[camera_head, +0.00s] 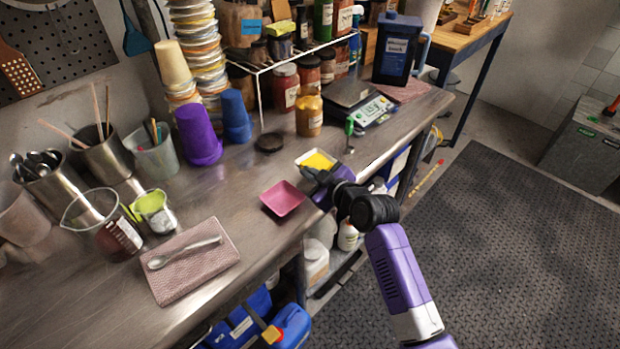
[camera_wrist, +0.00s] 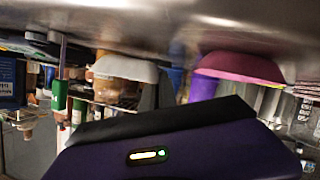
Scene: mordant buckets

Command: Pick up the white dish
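The white dish (camera_head: 303,158) is small and squarish, with yellow stuff in it. It stands on the steel counter, near its front edge. In the upside-down wrist view, the white dish (camera_wrist: 125,67) shows from the side, left of the pink dish. My gripper (camera_head: 312,178) is at the near side of the white dish and covers part of its near edge in the head view. Whether it touches the dish is not clear. In the wrist view its dark body fills the bottom, and the finger gap is hidden.
A pink dish (camera_head: 283,198) stands left of my gripper, close by. An amber jar (camera_head: 309,115), a black lid (camera_head: 269,143), a green-handled tool (camera_head: 349,134) and a scale (camera_head: 359,104) stand behind. A spoon lies on a pink cloth (camera_head: 193,262) at left.

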